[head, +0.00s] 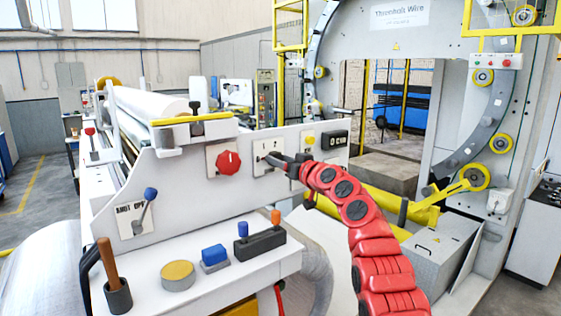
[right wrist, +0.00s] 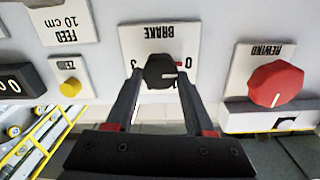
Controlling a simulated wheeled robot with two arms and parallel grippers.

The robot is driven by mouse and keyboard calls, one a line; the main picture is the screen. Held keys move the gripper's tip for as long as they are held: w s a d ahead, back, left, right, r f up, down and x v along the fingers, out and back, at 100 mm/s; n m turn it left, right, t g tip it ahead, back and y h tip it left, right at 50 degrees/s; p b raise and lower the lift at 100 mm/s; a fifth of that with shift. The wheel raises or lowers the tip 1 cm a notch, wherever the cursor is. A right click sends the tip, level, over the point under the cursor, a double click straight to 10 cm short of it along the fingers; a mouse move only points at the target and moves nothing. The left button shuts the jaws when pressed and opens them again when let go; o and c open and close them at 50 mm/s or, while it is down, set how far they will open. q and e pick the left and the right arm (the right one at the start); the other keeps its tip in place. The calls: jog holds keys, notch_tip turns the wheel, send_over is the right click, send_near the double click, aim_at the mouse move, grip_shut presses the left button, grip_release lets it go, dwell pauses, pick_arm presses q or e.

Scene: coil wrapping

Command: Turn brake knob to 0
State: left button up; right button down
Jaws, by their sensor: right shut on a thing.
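My right gripper (right wrist: 160,78) is shut on the knob, one finger on each side. In the head view my right gripper (head: 283,160) reaches the brake plate (head: 267,148) from the right and hides the knob. My left gripper is not in view.
The red rewind knob (head: 228,162) is left of the brake plate in the head view. A yellow button (head: 310,140) and a black counter (head: 335,140) are to its right. Below, a shelf (head: 215,285) carries a blue button, a yellow button and levers.

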jog(key=shift+f, duration=0.25)
jog(key=shift+c, duration=1.3)
grip_release()
jog(key=shift+r, duration=0.15)
jog(key=b+v, duration=0.9)
jog(key=v, duration=0.8)
jog(key=shift+s+b, duration=0.2)
jog(key=shift+b, duration=0.2)
jog(key=shift+w+d, duration=0.1)
jog(key=shift+d, duration=0.1)
